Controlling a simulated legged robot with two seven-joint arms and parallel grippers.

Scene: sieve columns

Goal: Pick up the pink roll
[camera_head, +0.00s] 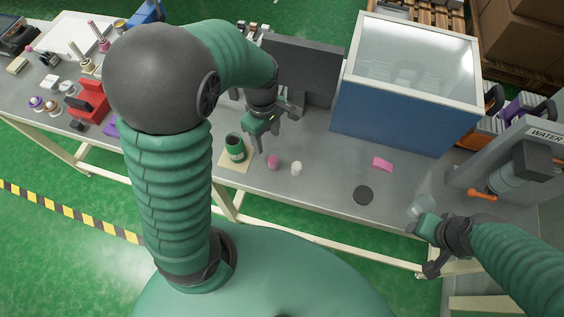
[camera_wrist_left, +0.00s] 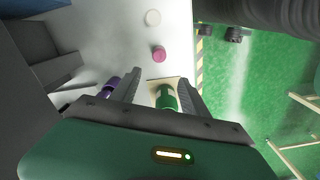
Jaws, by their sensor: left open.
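The pink roll (camera_head: 272,162) stands on the grey bench near its front edge, and a white roll (camera_head: 296,168) stands just right of it. In the left wrist view the pink roll (camera_wrist_left: 159,54) lies beyond the fingertips, with the white roll (camera_wrist_left: 152,17) farther out. My left gripper (camera_head: 262,136) is open and empty above the bench, a little behind and left of the pink roll, not touching it. My right gripper (camera_head: 424,226) is at the bench's front right, beside a clear glass vessel (camera_head: 420,204); whether it grips it is unclear.
A green container (camera_head: 235,148) stands on a beige square left of the rolls; in the wrist view it shows between the fingers. A blue-sided box (camera_head: 395,117) stands behind right. A black disc (camera_head: 363,195) and pink block (camera_head: 382,163) lie right. Bench between is clear.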

